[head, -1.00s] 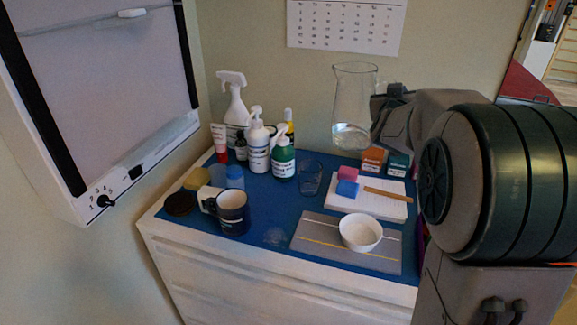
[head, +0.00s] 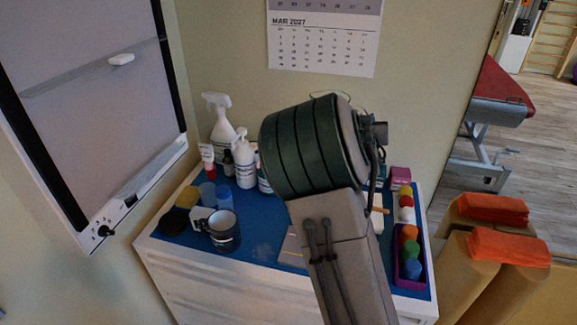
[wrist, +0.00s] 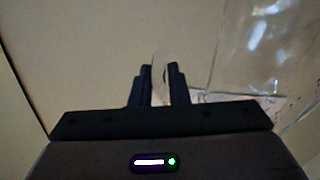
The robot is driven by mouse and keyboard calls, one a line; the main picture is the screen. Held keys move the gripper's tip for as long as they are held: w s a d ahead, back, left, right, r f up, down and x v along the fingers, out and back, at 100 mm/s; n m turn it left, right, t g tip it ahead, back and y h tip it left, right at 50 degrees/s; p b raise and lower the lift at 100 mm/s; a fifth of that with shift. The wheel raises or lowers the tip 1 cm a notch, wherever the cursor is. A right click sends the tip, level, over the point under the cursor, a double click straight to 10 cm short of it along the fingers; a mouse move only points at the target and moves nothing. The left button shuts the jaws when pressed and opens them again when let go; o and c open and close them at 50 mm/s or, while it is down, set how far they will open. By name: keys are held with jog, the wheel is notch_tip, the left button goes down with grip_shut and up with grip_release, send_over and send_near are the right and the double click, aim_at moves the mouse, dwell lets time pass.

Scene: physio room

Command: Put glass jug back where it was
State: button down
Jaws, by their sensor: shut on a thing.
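The clear glass jug (wrist: 240,60) fills the right of the wrist view. My gripper (wrist: 161,82) is shut on its handle, which shows as a pale curved strip between the two dark fingers. In the head view my arm hides the gripper and nearly all of the jug; only a thin rim-like outline shows above the arm. I cannot tell the jug's height over the blue cabinet top (head: 185,242). A faint pale mark (head: 263,249) lies on the blue top, right of the dark mug (head: 224,234).
A white spray bottle (head: 222,125) and pump bottle (head: 243,160) stand at the back left. A purple tray (head: 424,285) of coloured balls lies at right. The arm hides the middle.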

jog(key=shift+w+r+p, duration=0.1)
jog(key=shift+r+p, duration=0.45)
jog(key=shift+r, duration=0.05)
jog(key=shift+y, duration=0.3)
jog(key=w+a+f, duration=0.2)
jog(key=a, duration=0.1)
jog(key=w+a+f+p, duration=0.1)
jog(key=w+a+f, duration=0.1)
jog(key=a, duration=0.1)
jog(key=w+a+f, duration=0.2)
jog(key=a+f, duration=0.1)
jog(key=a, duration=0.1)
jog(key=shift+f+p, duration=0.45)
jog(key=shift+f, duration=1.7)
jog(key=c, duration=1.5)
grip_release()
jog(key=shift+f, duration=0.1)
jog(key=shift+o, duration=0.6)
jog(key=shift+s, duration=0.1)
